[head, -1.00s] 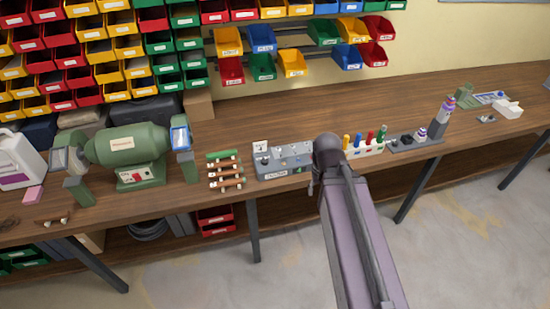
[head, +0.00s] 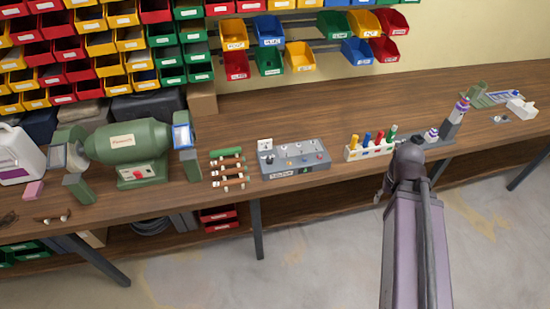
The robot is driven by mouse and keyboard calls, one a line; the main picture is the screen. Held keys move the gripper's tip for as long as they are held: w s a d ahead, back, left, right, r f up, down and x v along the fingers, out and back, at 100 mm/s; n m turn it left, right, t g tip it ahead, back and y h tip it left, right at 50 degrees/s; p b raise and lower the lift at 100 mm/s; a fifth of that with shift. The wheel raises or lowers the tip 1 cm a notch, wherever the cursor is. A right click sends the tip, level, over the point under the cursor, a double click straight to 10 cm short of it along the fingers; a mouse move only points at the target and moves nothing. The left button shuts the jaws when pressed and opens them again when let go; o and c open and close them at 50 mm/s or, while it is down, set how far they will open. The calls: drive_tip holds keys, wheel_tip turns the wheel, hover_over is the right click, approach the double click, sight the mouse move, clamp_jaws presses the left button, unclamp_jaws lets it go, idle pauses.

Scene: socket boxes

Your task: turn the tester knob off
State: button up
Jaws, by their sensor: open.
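The tester (head: 293,159) is a grey box with a label on its front edge. It stands on the bench, left of my arm. Its sloped top carries several small knobs, switches and lamps. A dark knob or post with a small white card (head: 265,145) above it stands at its left end. I cannot make out which control is the tester knob or how it is turned. My arm rises from the bottom right, its joint in front of the bench edge.
A rack of fuses (head: 228,168) and a green bench grinder (head: 128,150) stand left of the tester. A white holder (head: 369,150) with coloured-handled tools stands to its right. Bins hang behind. The bench behind the tester is clear.

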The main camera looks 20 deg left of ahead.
drive_tip(key=shift+w+d, duration=0.1)
drive_tip(key=shift+d, duration=0.45)
drive_tip(key=shift+o, duration=1.5)
drive_tip(key=shift+d, duration=0.1)
drive_tip(key=w+a+m, duration=0.1)
drive_tip(key=w+a, duration=1.2)
drive_tip(key=a, duration=0.5)
drive_tip(key=w+a+m, duration=0.1)
drive_tip(key=w+a, duration=0.1)
drive_tip(key=a, duration=1)
drive_tip(key=w+a+m, duration=0.1)
drive_tip(key=w+a, duration=0.2)
drive_tip(key=a, duration=1)
drive_tip(key=shift+f, duration=0.15)
